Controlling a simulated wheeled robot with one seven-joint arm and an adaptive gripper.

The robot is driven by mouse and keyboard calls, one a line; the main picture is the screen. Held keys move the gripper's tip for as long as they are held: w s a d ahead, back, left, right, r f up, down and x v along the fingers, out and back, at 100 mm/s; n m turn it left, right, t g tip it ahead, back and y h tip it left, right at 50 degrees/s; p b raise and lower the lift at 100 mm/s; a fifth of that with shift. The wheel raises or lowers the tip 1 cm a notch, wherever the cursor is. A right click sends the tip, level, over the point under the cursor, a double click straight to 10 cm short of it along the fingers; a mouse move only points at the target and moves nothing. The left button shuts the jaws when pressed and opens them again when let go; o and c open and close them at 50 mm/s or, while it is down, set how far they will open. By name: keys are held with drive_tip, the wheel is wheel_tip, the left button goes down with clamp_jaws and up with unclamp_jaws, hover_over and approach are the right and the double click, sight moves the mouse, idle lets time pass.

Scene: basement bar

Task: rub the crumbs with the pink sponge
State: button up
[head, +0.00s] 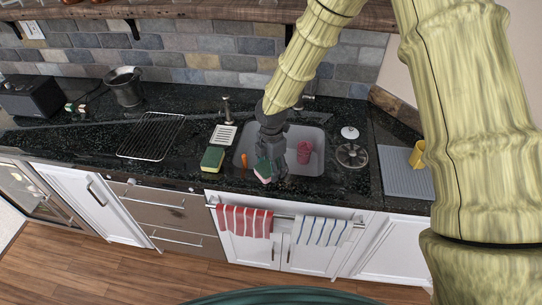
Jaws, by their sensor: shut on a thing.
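My gripper (276,168) is shut on the pink sponge (263,170), which shows a pink side and a dark green side. They are over the front edge of the sink, near its left half. My gripper hides part of the sponge and part of the basin, and I cannot tell whether the sponge touches the counter. I cannot make out any crumbs; they are too small to see or hidden.
A yellow and green sponge (212,158) lies left of the sink (318,165). A red cup (305,151) and an orange thing (244,160) are in the sink. A wire rack (152,136) lies left, a glass-covered stand (351,153) right. Towels (245,221) hang below.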

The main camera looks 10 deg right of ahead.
drive_tip(key=shift+r+p, duration=0.85)
drive_tip(key=shift+r, duration=0.6)
drive_tip(key=shift+d, duration=0.1)
